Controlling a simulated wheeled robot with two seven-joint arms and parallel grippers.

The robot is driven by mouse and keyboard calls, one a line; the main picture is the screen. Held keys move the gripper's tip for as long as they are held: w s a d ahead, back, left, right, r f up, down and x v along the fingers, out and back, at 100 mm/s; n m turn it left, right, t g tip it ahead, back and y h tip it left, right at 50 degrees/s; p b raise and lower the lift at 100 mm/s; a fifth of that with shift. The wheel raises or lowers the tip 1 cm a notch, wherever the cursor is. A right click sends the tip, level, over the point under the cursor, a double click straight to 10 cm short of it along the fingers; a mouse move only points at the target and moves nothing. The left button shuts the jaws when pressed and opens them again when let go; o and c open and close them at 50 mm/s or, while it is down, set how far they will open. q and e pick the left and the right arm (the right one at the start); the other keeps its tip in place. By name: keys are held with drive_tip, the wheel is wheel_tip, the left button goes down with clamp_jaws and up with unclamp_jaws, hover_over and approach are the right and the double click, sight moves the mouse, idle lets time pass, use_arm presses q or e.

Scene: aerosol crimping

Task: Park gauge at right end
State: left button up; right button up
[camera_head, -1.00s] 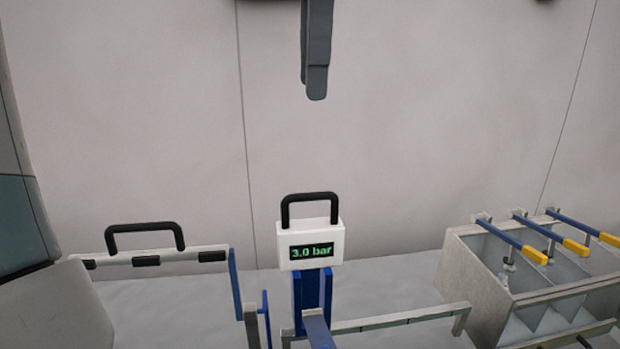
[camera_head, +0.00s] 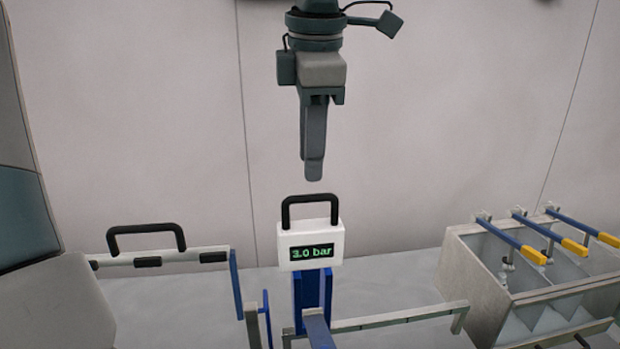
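The gauge (camera_head: 311,262) is a white box with a green "3.0 bar" readout and a black loop handle (camera_head: 309,200) on top. It stands upright in the middle of the head view, at the top of a blue upright. My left gripper (camera_head: 314,180) hangs fingers-down just above the handle, with a small gap showing between fingertips and handle. Its fingers are seen nearly edge-on and overlap, so their opening is unclear. Nothing shows between them. My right gripper is not in view.
A pale bar with a black handle (camera_head: 146,228) lies to the left. A low pale rail (camera_head: 395,318) runs right from the gauge. A grey metal bin (camera_head: 475,285) with several blue, yellow-tipped levers stands at the right. A wall rises behind.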

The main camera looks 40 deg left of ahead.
sight(310, 198)
use_arm(q)
drive_tip(key=f, duration=0.4)
drive_tip(key=a+f+p, duration=0.1)
drive_tip(key=shift+w+f, duration=0.35)
drive_tip(key=shift+f, duration=0.05)
clamp_jaws()
